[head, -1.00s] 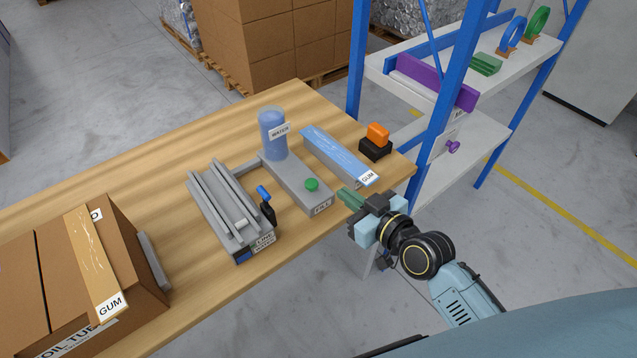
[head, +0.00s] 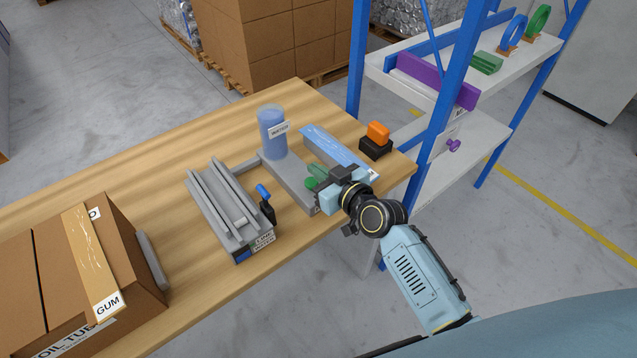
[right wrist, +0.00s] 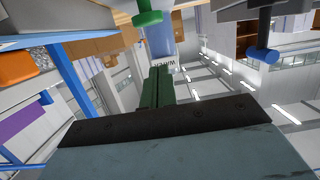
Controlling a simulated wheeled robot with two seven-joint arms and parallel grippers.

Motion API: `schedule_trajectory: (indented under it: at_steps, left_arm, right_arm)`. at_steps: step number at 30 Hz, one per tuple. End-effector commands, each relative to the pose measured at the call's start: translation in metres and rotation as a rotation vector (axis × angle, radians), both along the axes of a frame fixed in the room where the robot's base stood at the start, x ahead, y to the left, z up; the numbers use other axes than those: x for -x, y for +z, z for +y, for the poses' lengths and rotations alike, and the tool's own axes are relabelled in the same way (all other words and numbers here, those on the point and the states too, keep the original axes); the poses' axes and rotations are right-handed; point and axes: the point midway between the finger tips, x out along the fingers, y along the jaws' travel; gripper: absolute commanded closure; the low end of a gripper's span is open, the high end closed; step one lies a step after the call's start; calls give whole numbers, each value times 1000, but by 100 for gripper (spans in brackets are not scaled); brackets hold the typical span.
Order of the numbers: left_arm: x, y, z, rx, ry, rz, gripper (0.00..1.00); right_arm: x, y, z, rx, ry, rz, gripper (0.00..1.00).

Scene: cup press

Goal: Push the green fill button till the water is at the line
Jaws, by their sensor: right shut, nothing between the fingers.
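The fill station (head: 286,172) is a grey base on the wooden table, with a clear blue-tinted water cup (head: 271,140) labelled WATER at its far end. Its round green fill button (head: 311,184) is near the front end. My right gripper (head: 316,172) is shut and empty, its green fingertips beside and over the button. In the right wrist view the button (right wrist: 147,17) shows above the fingers (right wrist: 159,75), with the cup (right wrist: 160,42) behind. I cannot tell whether they touch, nor make out the line. My left gripper is out of view.
An orange switch on a black block (head: 376,140) is farther right. A grey fixture with a blue lever (head: 228,215) stands left, and a carton (head: 95,260) farther left.

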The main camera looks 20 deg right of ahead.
Motion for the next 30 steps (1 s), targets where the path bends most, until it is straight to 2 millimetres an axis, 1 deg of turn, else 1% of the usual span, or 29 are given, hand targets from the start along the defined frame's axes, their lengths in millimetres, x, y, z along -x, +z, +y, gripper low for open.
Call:
schedule_trajectory:
  at_steps: [1, 3, 6, 11, 21, 23, 27, 30]
  left_arm:
    - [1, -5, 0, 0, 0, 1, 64]
    - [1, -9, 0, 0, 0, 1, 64]
    - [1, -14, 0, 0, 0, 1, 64]
    - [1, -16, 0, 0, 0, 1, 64]
    - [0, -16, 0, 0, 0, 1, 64]
    - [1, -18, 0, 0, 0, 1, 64]
    - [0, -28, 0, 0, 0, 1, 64]
    - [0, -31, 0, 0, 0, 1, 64]
  right_arm:
    - [-1, -12, 0, 1, 0, 3, 100]
    - [0, -23, 0, 2, 0, 3, 100]
    - [-1, -34, 0, 1, 1, 2, 100]
    - [-1, -40, 0, 0, 0, 1, 100]
    - [-1, -41, 0, 1, -1, 0, 100]
    - [-1, -43, 0, 2, -1, 0, 100]
    - [-1, -57, -1, 4, 1, 0, 100]
    - [-1, -60, 0, 3, 1, -1, 100]
